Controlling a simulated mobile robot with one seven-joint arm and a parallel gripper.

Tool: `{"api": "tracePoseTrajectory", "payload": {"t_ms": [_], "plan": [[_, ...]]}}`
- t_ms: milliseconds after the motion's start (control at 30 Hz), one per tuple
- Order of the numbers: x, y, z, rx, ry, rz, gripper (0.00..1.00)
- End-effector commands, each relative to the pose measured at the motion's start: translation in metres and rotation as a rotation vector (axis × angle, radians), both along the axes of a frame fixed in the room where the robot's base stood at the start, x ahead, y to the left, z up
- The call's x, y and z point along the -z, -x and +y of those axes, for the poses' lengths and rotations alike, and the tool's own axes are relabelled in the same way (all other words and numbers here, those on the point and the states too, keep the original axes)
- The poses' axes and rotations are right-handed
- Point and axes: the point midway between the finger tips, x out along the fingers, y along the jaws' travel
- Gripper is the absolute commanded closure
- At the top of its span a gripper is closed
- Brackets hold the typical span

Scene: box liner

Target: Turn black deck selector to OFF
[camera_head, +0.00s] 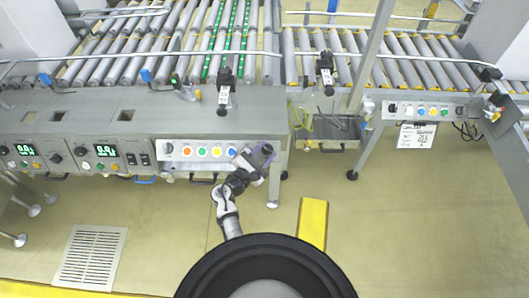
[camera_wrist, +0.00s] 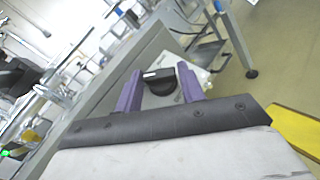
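A black selector knob (camera_wrist: 158,82) with a white mark shows in the wrist view, on a pale panel at the end of the grey conveyor frame. My gripper (camera_wrist: 160,70) has its two purple fingers apart, one on each side of this knob. I cannot tell whether the fingers touch it. In the head view my gripper (camera_head: 262,152) is at the right end of the button panel (camera_head: 193,160) and hides that end. Another black selector (camera_head: 168,148) is at that panel's left end.
Orange, green, yellow and blue buttons (camera_head: 202,152) line the panel. Two displays (camera_head: 105,150) with knobs are further left. A second button panel (camera_head: 425,110) is on the right conveyor. A yellow block (camera_head: 312,222) is on the floor. Open floor lies to the right.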

Motion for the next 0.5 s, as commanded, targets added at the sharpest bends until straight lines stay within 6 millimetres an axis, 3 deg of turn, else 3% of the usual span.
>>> {"api": "tracePoseTrajectory", "payload": {"t_ms": [33, 200, 500], "plan": [[0.0, 0.0, 0.0001, 0.0, 0.0, 0.0, 0.68], [0.0, 0.0002, 0.0003, 0.0, 0.0, 0.0, 0.88], [-0.0016, -0.0008, 0.0015, 0.034, -0.031, -0.001, 0.88]]}}
